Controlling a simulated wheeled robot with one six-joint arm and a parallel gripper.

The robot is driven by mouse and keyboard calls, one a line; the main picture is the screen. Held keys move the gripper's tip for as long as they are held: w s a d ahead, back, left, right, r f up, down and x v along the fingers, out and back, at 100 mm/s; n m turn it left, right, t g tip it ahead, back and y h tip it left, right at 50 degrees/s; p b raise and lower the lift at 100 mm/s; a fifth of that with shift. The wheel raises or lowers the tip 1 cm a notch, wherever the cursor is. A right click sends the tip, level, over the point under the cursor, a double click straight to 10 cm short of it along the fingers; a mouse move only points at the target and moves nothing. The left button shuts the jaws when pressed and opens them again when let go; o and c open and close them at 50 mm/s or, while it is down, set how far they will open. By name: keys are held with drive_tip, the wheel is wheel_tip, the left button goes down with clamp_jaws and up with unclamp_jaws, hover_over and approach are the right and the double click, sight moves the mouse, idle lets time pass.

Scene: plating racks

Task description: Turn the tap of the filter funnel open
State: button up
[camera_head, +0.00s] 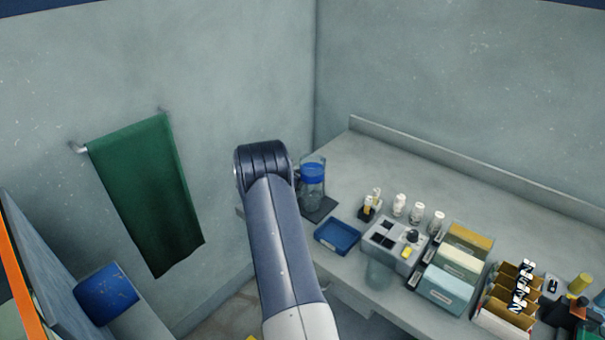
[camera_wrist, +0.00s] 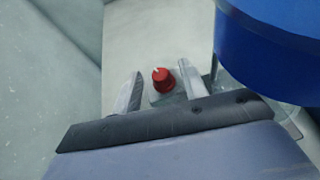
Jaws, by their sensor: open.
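The filter funnel (camera_head: 313,190) stands at the left end of the counter in the head view, a clear vessel with a blue top. Its blue top (camera_wrist: 275,50) fills the upper right of the wrist view. The tap is a red knob (camera_wrist: 163,78) with a white mark, seen in the wrist view. My gripper (camera_wrist: 159,71) is open, with one finger on each side of the knob in the picture. I cannot tell whether either finger touches it. In the head view my arm hides the gripper and the tap.
A blue tray (camera_head: 337,236) lies in front of the funnel. To the right are white bottles (camera_head: 417,212), a grey block (camera_head: 393,243) and several file boxes (camera_head: 460,262). A green towel (camera_head: 147,195) hangs on the left wall. The counter's back strip is clear.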

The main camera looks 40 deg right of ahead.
drive_tip(key=shift+d+f, duration=0.1)
drive_tip(key=shift+d, duration=0.1)
drive_tip(key=shift+c, duration=0.2)
clamp_jaws()
idle(0.4)
drive_tip(key=shift+w+f+m+g+y+b, duration=0.1)
drive_tip(key=shift+m+g+y+b, duration=0.05)
drive_tip(key=shift+m+g+b, duration=0.55)
drive_tip(key=shift+w+f+m+g+y+b, duration=0.1)
drive_tip(key=shift+m+g+y+b, duration=0.05)
drive_tip(key=shift+m+g+b, duration=0.55)
drive_tip(key=shift+w+r+m+g+y+b, duration=0.15)
drive_tip(key=shift+m+g+y+b, duration=0.35)
drive_tip(key=shift+m+g, duration=0.6)
drive_tip(key=shift+d+r+m+g+y+b, duration=0.15)
drive_tip(key=shift+m+g+y+b, duration=0.15)
drive_tip(key=shift+m+g, duration=0.35)
